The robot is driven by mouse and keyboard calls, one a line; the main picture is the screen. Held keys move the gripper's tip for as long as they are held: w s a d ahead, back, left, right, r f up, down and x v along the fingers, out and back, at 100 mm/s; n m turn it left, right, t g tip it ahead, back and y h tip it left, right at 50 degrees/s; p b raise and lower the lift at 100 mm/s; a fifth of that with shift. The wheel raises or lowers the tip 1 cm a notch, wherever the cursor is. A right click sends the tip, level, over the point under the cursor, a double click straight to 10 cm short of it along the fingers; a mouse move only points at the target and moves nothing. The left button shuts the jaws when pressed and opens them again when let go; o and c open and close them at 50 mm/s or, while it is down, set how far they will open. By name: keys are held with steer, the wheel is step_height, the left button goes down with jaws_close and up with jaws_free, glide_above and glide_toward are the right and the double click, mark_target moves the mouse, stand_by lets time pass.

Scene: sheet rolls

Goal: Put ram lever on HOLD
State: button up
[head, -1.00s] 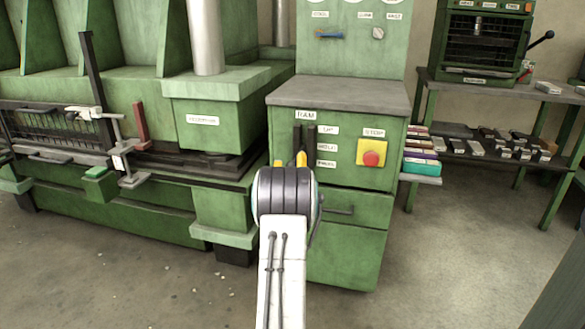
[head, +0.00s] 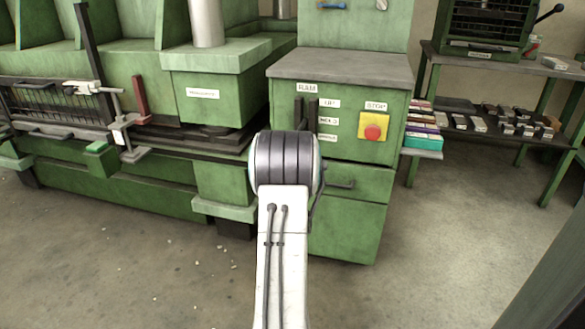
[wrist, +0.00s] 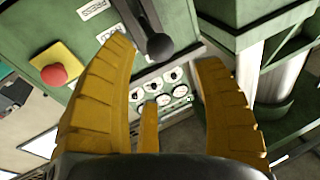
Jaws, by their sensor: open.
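The ram lever is a dark bar with a rounded knob (wrist: 158,46) in the wrist view. In the head view its dark bar (head: 313,113) stands by the RAM label (head: 307,88), left of the UP label (head: 329,104), the middle label (head: 328,121) and the bottom label. My gripper (wrist: 164,52) is open, with yellow fingers either side of the knob in the picture; I see no contact. In the head view my wrist hides the fingers and the lever's lower part. Which label the lever stands at, I cannot tell.
A red STOP button on a yellow plate (head: 373,126) is right of the lever. A drawer handle (head: 338,184) sticks out below the panel. The green press (head: 203,110) stands left, and a shelf bench (head: 500,125) stands right.

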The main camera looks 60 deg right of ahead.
steer(key=shift+v, duration=2)
